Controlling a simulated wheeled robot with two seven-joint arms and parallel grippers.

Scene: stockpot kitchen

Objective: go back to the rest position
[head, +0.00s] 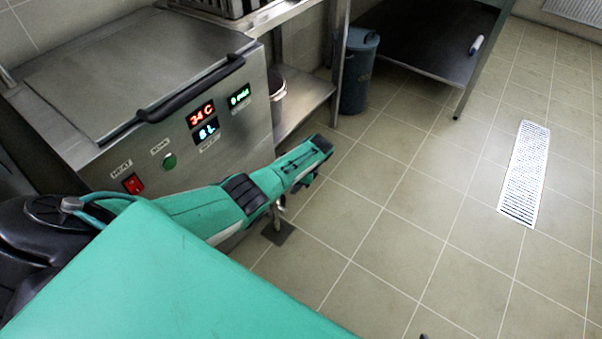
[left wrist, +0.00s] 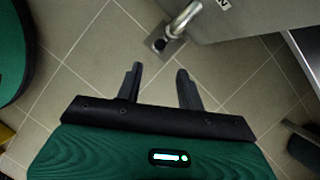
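My left arm comes in from the left in the head view, and its gripper (head: 316,160) is out over the tiled floor, just right of the steel cooker. In the left wrist view the two black fingers of this gripper (left wrist: 159,72) stand apart with only floor between them. It is open and empty.
The steel cooker (head: 225,135) has a closed lid, lit displays and a red switch (head: 133,184). A grey bin (head: 356,75) and a dark-topped table (head: 425,45) stand behind. Floor at right, with a drain grate (head: 525,172), is clear.

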